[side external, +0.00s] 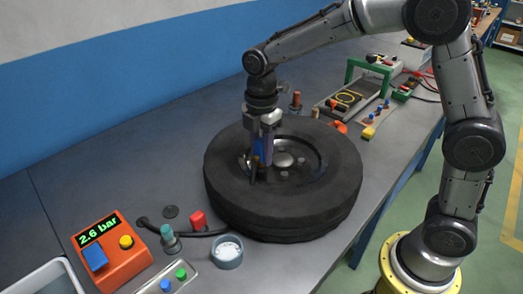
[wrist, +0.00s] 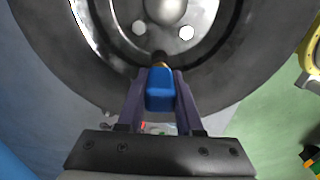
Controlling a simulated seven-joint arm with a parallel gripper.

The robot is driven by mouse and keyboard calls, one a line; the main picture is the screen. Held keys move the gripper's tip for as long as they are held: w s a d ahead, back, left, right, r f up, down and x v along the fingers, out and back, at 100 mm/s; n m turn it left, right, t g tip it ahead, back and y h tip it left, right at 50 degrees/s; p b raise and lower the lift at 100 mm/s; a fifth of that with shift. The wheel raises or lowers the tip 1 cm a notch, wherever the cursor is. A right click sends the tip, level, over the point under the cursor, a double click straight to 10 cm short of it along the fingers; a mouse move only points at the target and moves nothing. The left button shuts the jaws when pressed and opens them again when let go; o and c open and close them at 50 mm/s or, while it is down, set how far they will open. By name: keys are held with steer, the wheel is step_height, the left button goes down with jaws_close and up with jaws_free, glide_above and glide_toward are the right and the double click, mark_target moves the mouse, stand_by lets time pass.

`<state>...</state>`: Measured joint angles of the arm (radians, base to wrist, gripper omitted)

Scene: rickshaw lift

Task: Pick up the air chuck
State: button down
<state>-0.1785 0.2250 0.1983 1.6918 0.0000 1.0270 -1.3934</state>
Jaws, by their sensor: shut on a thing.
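The air chuck shows in the wrist view as a blue block (wrist: 160,92) with a small brass tip pointing at the wheel. My gripper (wrist: 159,80) is shut on it, one finger on each side. In the side external view my gripper (side external: 263,155) points down over the left part of the tyre (side external: 325,205), which lies flat on the bench. The blue of the air chuck (side external: 258,148) shows between the fingers there. Its tip is near the wheel's rim and hub; I cannot tell whether it touches. Its lower end is partly hidden.
An orange gauge box (side external: 115,255) reading 2.6 bar stands at the front left. Near it are a teal-topped fitting (side external: 170,240), a red piece (side external: 198,220), a round dish (side external: 228,252) and a black hose. A green-framed rack (side external: 352,95) stands behind the tyre.

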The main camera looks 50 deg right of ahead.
steer(key=shift+r, duration=0.15)
steer(key=shift+r, duration=0.6)
steer(key=s+d+r, duration=0.2)
steer(key=s+r, duration=0.9)
steer(key=s, duration=0.2)
steer(key=shift+s+d+r, duration=0.25)
steer(key=shift+s+r, duration=0.05)
steer(key=shift+s, duration=0.1)
